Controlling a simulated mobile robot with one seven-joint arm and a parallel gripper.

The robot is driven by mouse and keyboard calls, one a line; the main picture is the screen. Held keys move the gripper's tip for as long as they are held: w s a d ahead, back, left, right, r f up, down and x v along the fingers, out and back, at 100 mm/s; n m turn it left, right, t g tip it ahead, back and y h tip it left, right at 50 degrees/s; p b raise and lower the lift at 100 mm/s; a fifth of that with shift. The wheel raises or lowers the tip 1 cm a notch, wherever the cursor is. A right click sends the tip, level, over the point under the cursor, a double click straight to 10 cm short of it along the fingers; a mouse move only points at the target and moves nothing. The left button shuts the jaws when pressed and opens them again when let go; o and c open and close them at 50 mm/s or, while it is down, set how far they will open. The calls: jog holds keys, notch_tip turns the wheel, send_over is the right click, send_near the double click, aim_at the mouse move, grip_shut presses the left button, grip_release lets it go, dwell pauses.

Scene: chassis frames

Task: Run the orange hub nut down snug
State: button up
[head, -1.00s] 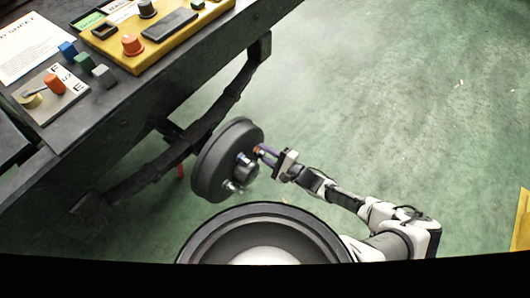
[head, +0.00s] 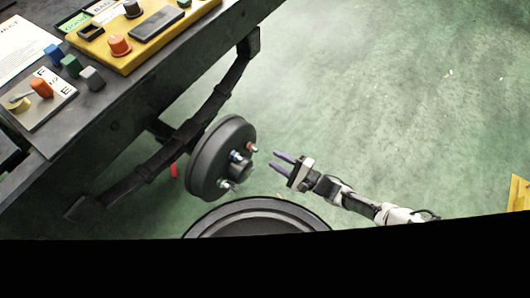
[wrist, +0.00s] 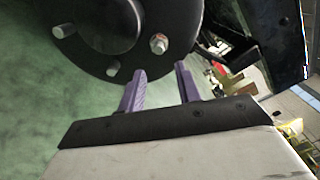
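The orange hub nut (head: 252,147) sits on a stud of the dark round hub (head: 207,168), on the side nearest my gripper.
A dark bench (head: 185,55) at upper left carries a yellow tray (head: 165,40), small coloured blocks (head: 69,66) and a plate with an orange knob (head: 41,88). A dark beam (head: 215,100) runs behind the hub. Green floor on the right is open.

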jog(key=v, duration=0.6)
dwell(0.4)
